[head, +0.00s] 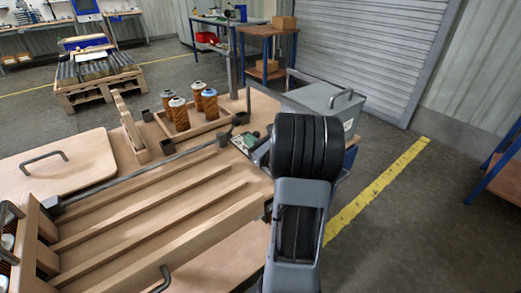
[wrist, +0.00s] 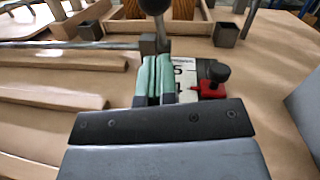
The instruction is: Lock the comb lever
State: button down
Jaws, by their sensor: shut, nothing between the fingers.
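The comb lever shows in the wrist view as a dark round knob (wrist: 153,5) on a short stem. The stem rises from a grey block at the end of a long metal bar (wrist: 60,44). In the head view the bar (head: 140,172) runs along the wooden slotted tray. My gripper (wrist: 152,78) is shut and empty, its teal-padded fingers together just in front of the block and below the knob. I cannot tell whether they touch it. A red part with a black knob (wrist: 212,72) sits right of the fingers beside a partly hidden white lettered label (wrist: 184,78).
Several orange filter cartridges (head: 179,112) stand in a wooden tray (head: 212,123) behind the bar. A wooden lid with a handle (head: 68,168) lies at left. A grey box with a handle (head: 318,99) stands at right behind my arm. Bare tabletop (wrist: 265,85) shows right of the red part.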

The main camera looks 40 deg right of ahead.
jog(key=shift+w+a+r, duration=0.15)
jog(key=shift+w+r, duration=0.4)
jog(key=shift+r, duration=0.2)
jog(key=shift+w+a+r, duration=0.1)
jog(key=shift+w+r, duration=0.4)
jog(key=shift+r, duration=0.25)
